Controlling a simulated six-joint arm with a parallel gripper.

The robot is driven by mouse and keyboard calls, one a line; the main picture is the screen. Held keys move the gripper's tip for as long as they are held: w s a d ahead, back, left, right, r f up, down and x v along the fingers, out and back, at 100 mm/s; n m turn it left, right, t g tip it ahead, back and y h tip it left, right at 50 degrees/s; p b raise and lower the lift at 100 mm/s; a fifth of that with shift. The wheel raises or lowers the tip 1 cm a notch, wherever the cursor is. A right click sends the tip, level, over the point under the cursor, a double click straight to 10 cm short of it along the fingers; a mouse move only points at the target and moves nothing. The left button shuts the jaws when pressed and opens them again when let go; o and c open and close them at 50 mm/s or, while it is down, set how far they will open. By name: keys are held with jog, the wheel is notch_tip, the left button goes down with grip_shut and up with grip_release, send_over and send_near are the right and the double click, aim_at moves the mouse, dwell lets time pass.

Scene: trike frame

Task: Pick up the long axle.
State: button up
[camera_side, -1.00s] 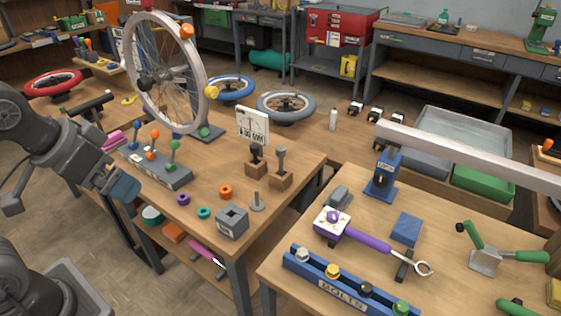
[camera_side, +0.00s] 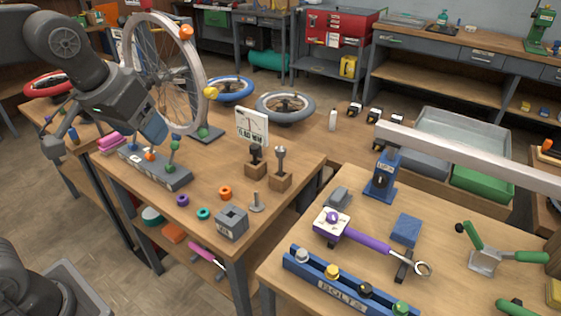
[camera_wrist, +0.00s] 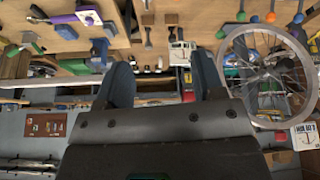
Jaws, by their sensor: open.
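A grey rack (camera_side: 165,172) on the middle table holds upright pins topped with coloured balls, including an orange one (camera_side: 151,155) and a green one (camera_side: 175,140). I cannot tell for sure which one is the long axle. In the wrist view, several coloured balls, one of them orange (camera_wrist: 271,17), show near the top right edge. My gripper (camera_side: 155,127) is over the rear of the rack in the side view and hides part of it. In the wrist view my gripper (camera_wrist: 163,80) has its blue fingers wide apart, with nothing held between them.
A spoked wheel (camera_side: 165,75) stands upright behind the rack. Pink blocks (camera_side: 110,142) lie left of it. Purple, teal and orange rings (camera_side: 225,192), a grey block (camera_side: 231,222) and a sign (camera_side: 252,127) are to the right. The table between rack and sign is mostly clear.

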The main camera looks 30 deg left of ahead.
jog(key=w+d+r+n+g, duration=0.1)
jog(key=w+r+n, duration=0.15)
jog(key=w, duration=0.85)
jog(key=n+g+y, duration=0.2)
jog(key=n+y, duration=0.1)
jog(key=n, duration=0.5)
send_over(281, 157)
jog(key=d, duration=0.3)
notch_tip(281, 157, down, 16)
jog(key=x, duration=0.8)
jog(key=shift+s, duration=0.15)
jog(key=shift+s+x, duration=0.2)
jog(key=shift+x, duration=1.15)
jog(key=shift+s+x, duration=0.2)
jog(key=shift+x, duration=1.15)
jog(key=shift+w, duration=0.1)
jog(key=shift+c, duration=0.2)
